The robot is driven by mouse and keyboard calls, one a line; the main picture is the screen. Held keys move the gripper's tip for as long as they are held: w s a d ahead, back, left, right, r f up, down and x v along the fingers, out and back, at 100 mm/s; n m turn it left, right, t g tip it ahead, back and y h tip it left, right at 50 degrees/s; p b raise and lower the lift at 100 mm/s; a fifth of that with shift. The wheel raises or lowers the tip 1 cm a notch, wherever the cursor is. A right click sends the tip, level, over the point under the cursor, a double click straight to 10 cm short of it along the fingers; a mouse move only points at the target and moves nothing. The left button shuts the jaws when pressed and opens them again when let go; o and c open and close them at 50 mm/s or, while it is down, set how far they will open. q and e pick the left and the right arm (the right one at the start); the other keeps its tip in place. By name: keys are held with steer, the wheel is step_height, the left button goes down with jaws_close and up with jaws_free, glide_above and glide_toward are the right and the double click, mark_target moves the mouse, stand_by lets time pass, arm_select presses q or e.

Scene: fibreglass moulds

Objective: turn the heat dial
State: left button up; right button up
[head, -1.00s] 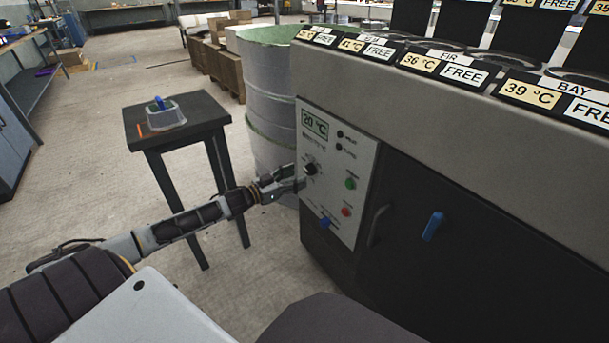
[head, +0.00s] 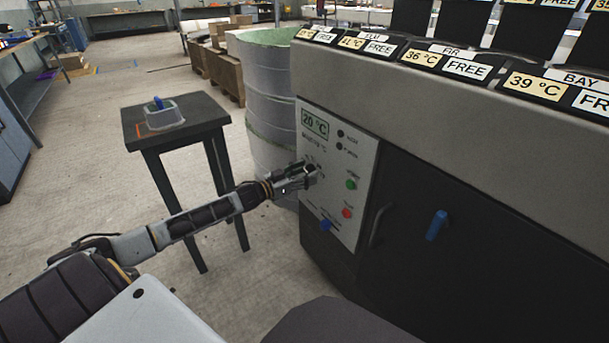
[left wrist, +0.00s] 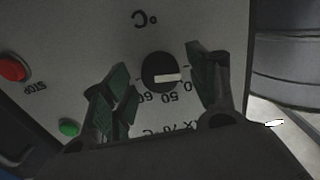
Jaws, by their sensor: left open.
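The heat dial (left wrist: 161,72) is a round black knob with a white pointer bar, on a pale control panel (head: 350,208). In the left wrist view it sits between the green-padded fingers of my left gripper (left wrist: 158,85), with a gap on each side. In the head view my left gripper (head: 312,172) is at the panel and covers the dial. The display (head: 314,125) above it reads 20 °C. My right gripper is not in view.
The panel also has a green button (head: 351,184), a red stop button (head: 347,212) and a blue knob (head: 326,225). A small dark table (head: 205,110) and a pale drum (head: 268,90) stand left of the machine.

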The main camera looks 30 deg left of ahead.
arm_select(q)
steer(key=shift+c, duration=0.8)
steer(key=c, duration=0.9)
steer(key=shift+o, duration=0.2)
